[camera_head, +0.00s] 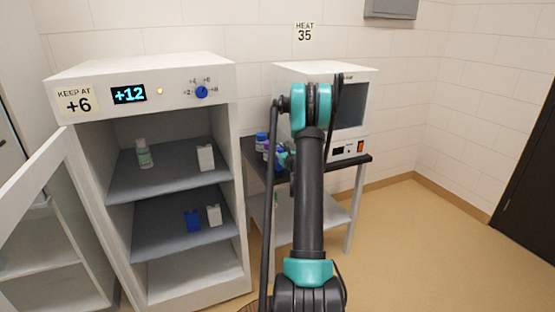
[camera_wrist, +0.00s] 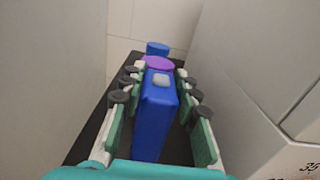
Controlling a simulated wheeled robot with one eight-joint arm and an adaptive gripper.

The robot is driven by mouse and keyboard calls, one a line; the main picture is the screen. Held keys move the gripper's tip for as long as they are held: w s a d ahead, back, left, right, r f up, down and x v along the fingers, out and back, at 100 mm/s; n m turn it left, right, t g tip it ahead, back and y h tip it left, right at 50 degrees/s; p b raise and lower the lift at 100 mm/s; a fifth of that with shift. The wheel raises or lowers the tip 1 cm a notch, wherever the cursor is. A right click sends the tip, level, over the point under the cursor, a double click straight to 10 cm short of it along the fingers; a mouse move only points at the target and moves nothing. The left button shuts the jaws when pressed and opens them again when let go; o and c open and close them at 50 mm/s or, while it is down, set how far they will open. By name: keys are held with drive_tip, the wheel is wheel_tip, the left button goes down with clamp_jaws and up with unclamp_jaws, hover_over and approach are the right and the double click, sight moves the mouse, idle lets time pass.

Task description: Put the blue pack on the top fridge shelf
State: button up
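A blue pack (camera_wrist: 154,120) with a pale patch on top stands between the fingers of my gripper (camera_wrist: 159,88) in the wrist view. The fingers lie on both sides of it, and dark gaps show beside it, so they look open around it. In the head view my gripper (camera_head: 286,158) is at the bench, partly hidden by my arm. The open fridge's top shelf (camera_head: 170,184) holds a white bottle with a green label (camera_head: 144,153) at left and a white pack (camera_head: 206,158) at right. Another blue pack (camera_head: 193,221) stands on the shelf below.
A white pack (camera_head: 214,215) stands beside the lower blue pack. The fridge door (camera_head: 35,180) is open to the left. A purple-capped item (camera_wrist: 159,63) and a blue-capped one (camera_wrist: 157,48) stand just beyond my gripper. A white heater box (camera_head: 360,100) is on the bench (camera_head: 345,160).

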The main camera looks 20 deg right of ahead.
clamp_jaws()
